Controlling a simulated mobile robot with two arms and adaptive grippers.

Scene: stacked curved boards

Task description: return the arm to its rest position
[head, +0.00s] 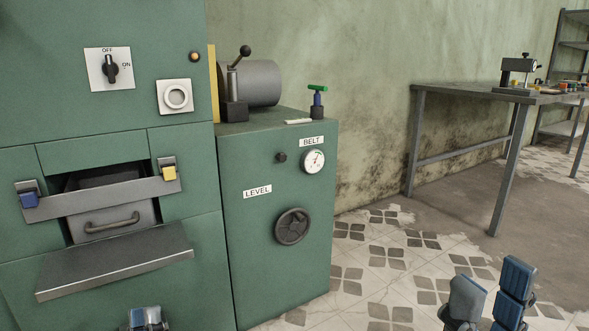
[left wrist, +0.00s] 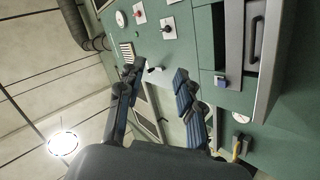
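My left gripper (head: 146,319) shows only its tip at the bottom edge of the head view, below the metal shelf of the green machine. In the left wrist view, the fingers of this gripper (left wrist: 156,80) are spread apart with nothing between them, and the green machine front lies beyond. My right gripper (head: 490,297) stands at the lower right of the head view, over the tiled floor. Its two blue-padded fingers are apart and nothing is seen between them. Most of both arms is out of the head view.
The green machine (head: 110,185) fills the left, with a drawer (head: 115,220) behind a latched bar (head: 100,199) and a protruding metal shelf (head: 115,262). A lower cabinet (head: 245,230) carries a handwheel (head: 292,226). A workbench (head: 450,91) stands back right. Floor between is clear.

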